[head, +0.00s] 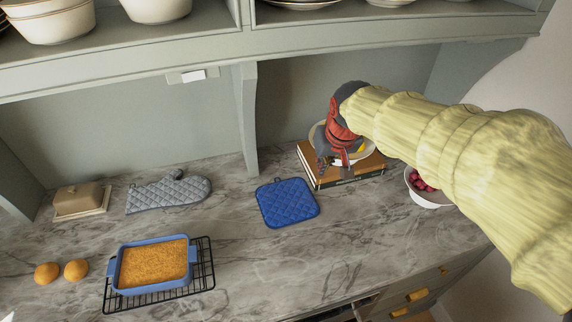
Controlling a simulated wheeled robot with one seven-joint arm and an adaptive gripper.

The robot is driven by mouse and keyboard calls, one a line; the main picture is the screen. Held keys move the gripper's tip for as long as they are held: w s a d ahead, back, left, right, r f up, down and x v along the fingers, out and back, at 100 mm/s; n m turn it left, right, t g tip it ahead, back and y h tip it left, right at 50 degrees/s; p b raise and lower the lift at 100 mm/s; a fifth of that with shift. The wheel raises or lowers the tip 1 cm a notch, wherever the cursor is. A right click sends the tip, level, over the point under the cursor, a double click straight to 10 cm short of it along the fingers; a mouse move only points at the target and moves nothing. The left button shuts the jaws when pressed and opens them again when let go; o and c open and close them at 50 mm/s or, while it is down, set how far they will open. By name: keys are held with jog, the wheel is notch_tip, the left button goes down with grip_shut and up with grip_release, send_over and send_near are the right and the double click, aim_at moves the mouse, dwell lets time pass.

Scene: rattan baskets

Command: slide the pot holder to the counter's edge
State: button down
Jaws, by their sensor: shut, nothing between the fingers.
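The blue quilted pot holder (287,203) lies flat on the marble counter (250,262), right of the middle. Bare counter shows between it and the front edge. My gripper (341,160) is at the end of my arm, above and right of the pot holder. The gripper hides part of the bowl.
A white bowl of red fruit (416,196) is farther right. A grey oven mitt (168,193) and a blue baking dish (120,268) on a black rack (207,270) are left. A shelf (300,44) hangs above.

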aim_at(302, 218)
jog(key=w+a+f+p, duration=0.2)
jog(key=w, duration=0.4)
jog(key=w+a+f+p, duration=0.2)
jog(key=w+f, duration=0.1)
jog(key=w, duration=0.3)
jog(key=shift+n+g, duration=0.5)
jog(key=w+a+f, duration=0.1)
jog(key=w+f, duration=0.2)
jog(key=f, duration=0.2)
jog(key=w+a+f+p, duration=0.1)
jog(key=w+a+f, duration=0.1)
jog(key=w+f, duration=0.2)
jog(key=w+a+f+p, duration=0.1)
jog(key=w+f, duration=0.3)
jog(key=f, duration=0.4)
jog(key=shift+w+a+f, duration=0.1)
jog(key=shift+a+f, duration=0.1)
jog(key=shift+a, duration=0.2)
jog(key=s, duration=0.3)
jog(key=shift+d+r, duration=0.15)
jog(key=shift+d, duration=0.15)
jog(key=shift+s, duration=0.4)
jog(key=s+d, duration=0.1)
jog(key=s, duration=0.5)
jog(key=s+d, duration=0.1)
jog(key=s, duration=0.6)
jog(key=s+d, duration=0.1)
jog(key=s, duration=0.5)
jog(key=shift+s+d, duration=0.4)
